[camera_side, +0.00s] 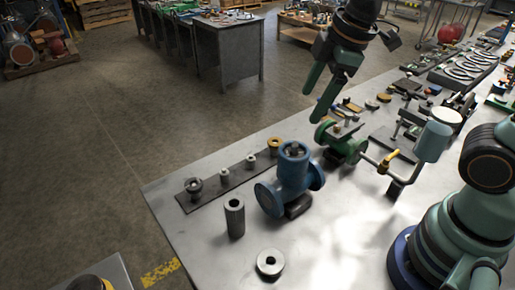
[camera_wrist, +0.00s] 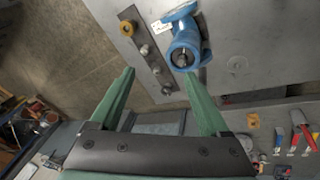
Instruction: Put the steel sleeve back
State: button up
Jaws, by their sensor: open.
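The steel sleeve (camera_side: 235,217), a grey hollow cylinder, stands upright on the bench in the side view, left of the blue valve (camera_side: 292,178). I cannot make the sleeve out surely in the wrist view. A dark strip (camera_side: 231,175) behind it carries small metal parts in a row, with a brass ring (camera_side: 274,143) at its right end. The strip (camera_wrist: 139,38) and the blue valve (camera_wrist: 184,38) also show in the wrist view. My gripper (camera_side: 313,107) is open and empty, well above the bench, up and to the right of the sleeve.
A thick steel ring (camera_side: 270,263) lies in front of the sleeve. A green valve (camera_side: 342,142) stands right of the blue one, beside a blue-grey cylinder (camera_side: 432,141) with a yellow-handled pipe. Tools and small parts crowd the bench's far right. The bench's front left is mostly bare.

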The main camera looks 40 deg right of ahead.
jog(key=s+d+m+t, duration=0.1)
jog(key=s+d+m, duration=0.2)
jog(key=d+m, duration=0.3)
jog(key=shift+d+m+t+h, duration=0.25)
jog(key=shift+m+t+h, duration=0.15)
jog(key=shift+m, duration=2.4)
